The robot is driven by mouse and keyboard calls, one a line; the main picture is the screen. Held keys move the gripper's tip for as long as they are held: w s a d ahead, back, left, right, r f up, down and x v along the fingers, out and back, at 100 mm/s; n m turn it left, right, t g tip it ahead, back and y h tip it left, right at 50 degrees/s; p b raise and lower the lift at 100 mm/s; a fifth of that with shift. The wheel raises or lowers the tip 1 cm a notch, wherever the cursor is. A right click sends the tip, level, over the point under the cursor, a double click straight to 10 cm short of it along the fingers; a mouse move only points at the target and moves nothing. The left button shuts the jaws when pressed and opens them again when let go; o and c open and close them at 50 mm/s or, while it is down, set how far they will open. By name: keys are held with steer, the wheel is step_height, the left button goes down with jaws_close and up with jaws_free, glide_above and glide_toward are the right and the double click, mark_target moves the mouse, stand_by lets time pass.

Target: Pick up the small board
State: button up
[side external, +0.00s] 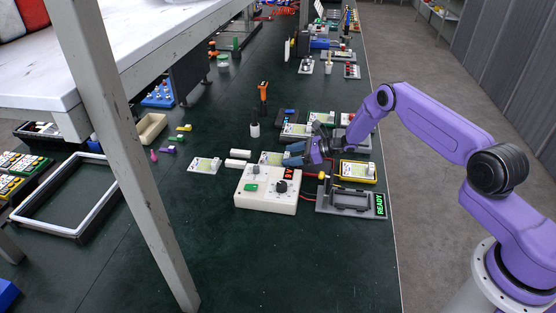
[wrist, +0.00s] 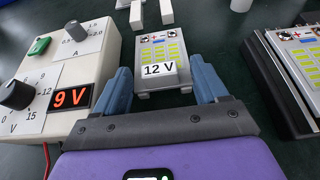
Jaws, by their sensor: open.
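In the side view my gripper (side external: 292,158) is low over the table at the board's right. I cannot tell whether the fingers touch the board. Another similar small board (side external: 204,165) lies further left, apart from my gripper.
A cream power box (wrist: 75,50) with knobs and a red "9 V" display stands close left of my gripper. A dark-edged panel (wrist: 290,75) lies to its right. A grey fixture (side external: 350,208) reads "READY". Two white blocks (side external: 236,164) lie beyond the box.

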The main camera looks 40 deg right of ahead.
steer(key=shift+w+a+f, duration=0.1)
steer(key=shift+a, duration=0.05)
steer(key=c, duration=1.2)
steer(key=shift+o, duration=0.2)
steer(key=shift+r, duration=0.9)
steer(key=s+r, duration=1.1)
steer(key=s, duration=0.3)
steer(key=shift+r, duration=0.15)
